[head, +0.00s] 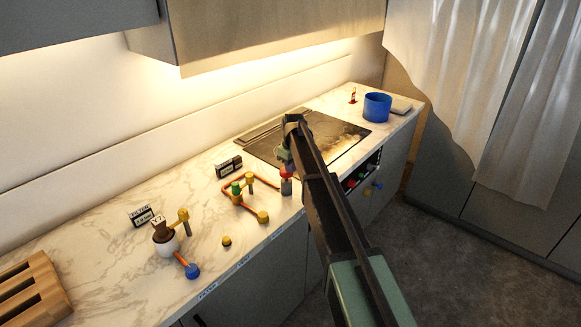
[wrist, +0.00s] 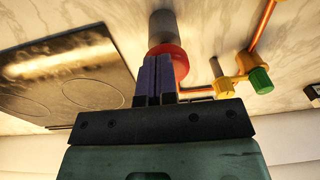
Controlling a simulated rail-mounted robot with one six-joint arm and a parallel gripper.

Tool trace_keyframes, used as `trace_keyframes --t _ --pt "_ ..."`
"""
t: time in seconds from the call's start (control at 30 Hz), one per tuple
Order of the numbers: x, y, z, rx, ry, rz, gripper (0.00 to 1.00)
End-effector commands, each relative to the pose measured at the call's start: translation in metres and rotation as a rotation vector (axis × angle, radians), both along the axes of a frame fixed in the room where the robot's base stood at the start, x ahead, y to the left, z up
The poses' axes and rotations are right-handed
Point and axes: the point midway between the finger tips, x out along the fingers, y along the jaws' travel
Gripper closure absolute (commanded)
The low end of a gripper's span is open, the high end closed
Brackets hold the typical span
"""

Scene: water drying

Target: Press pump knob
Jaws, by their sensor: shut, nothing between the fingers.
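The pump knob is a red round cap on a grey cylinder (head: 286,187), standing on the marble counter left of my arm in the head view. In the wrist view the red knob (wrist: 181,62) is just beyond my fingertips, with the grey cylinder (wrist: 162,24) past it. My gripper (head: 286,160) is right above the knob in the head view. In the wrist view my gripper (wrist: 157,62) has its dark fingers together, with nothing between them, overlapping the knob. I cannot tell whether the fingertips touch it. Part of the knob is hidden behind the fingers.
Orange pipes with yellow fittings (head: 262,217) and a green knob (wrist: 261,80) stand close beside the pump. A black cooktop (head: 345,135) lies behind it. A blue pot (head: 377,107) is at the far end. A wooden rack (head: 35,290) is at the near left.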

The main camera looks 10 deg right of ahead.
Motion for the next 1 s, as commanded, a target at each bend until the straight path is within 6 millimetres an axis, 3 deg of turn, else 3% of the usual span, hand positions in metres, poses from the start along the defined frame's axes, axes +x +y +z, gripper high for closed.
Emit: trace_keyframes --t 0.03,0.43,0.6,1.0 --pt "-0.001 -0.001 0.02 0.0 0.0 0.0 1.0" --pt "-0.002 -0.004 0.117 0.0 -0.005 0.0 1.0" --pt "-0.002 -0.005 0.129 0.0 -0.005 0.0 1.0" --pt "-0.001 -0.005 0.126 0.001 -0.006 0.0 1.0"
